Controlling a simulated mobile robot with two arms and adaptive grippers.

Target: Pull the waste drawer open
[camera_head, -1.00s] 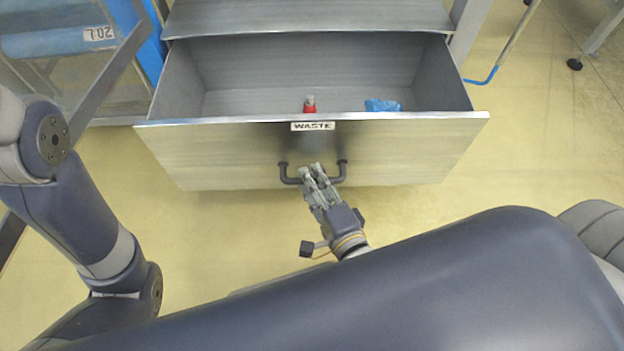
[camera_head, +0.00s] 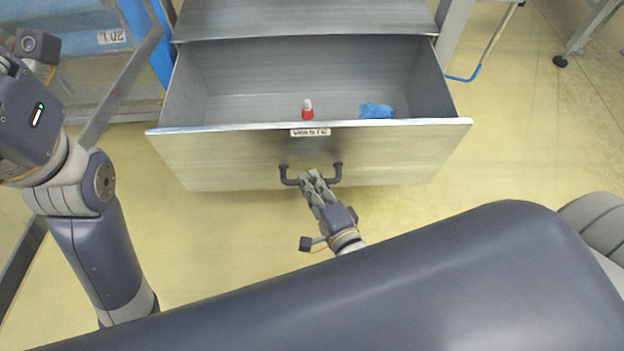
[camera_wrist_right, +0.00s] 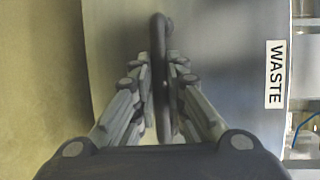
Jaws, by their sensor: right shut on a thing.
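The metal waste drawer (camera_head: 230,160) stands open in the head view, with a "WASTE" label (camera_head: 310,132) at its top edge. The label also shows in the right wrist view (camera_wrist_right: 275,75). A dark bar handle (camera_head: 337,172) is on the drawer front. My right gripper (camera_head: 311,176) is shut on this handle, near its middle. In the right wrist view the handle (camera_wrist_right: 160,50) runs between the two fingers. A red bottle with a pale cap (camera_head: 308,110) and a crumpled blue item (camera_head: 376,111) lie inside the drawer. My left arm is at the left; its gripper is not visible.
A metal cabinet top (camera_head: 300,18) is above the drawer. A blue-framed rack with a "20L" label (camera_head: 111,37) stands at the left. Metal legs and a blue hose (camera_head: 465,78) are at the right. Yellow floor (camera_head: 530,150) is clear at the right.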

